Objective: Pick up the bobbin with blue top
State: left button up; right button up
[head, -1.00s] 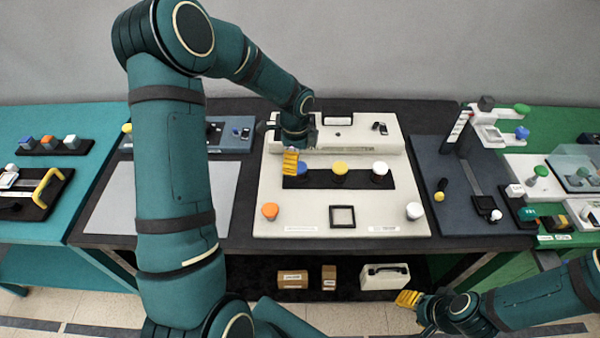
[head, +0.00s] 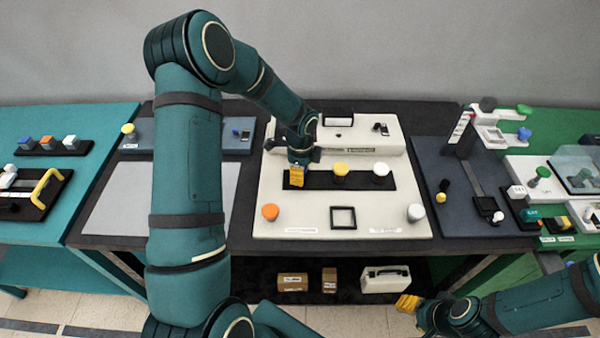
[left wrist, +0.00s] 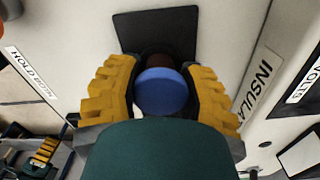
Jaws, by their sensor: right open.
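The bobbin with the blue top (left wrist: 162,92) stands between the two yellow-padded fingers of my left gripper (left wrist: 160,85) in the left wrist view. The fingers are spread on either side of it, and I see no clear grip. In the head view my left gripper (head: 297,175) is over the left end of the black strip (head: 318,181) and hides the blue top. A bobbin with a yellow top (head: 340,169) and one with a white top (head: 380,169) stand farther right on the strip. My right gripper (head: 407,302) is open and empty, low at the right.
The pale board (head: 290,212) carries an orange-topped piece (head: 270,212), a black square frame (head: 343,218) and a white-topped piece (head: 416,212). A raised pale housing (head: 370,135) lies behind the strip. A dark fixture (head: 470,200) stands to the right.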

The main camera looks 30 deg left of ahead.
pick_arm(q)
jog(key=c, duration=0.4)
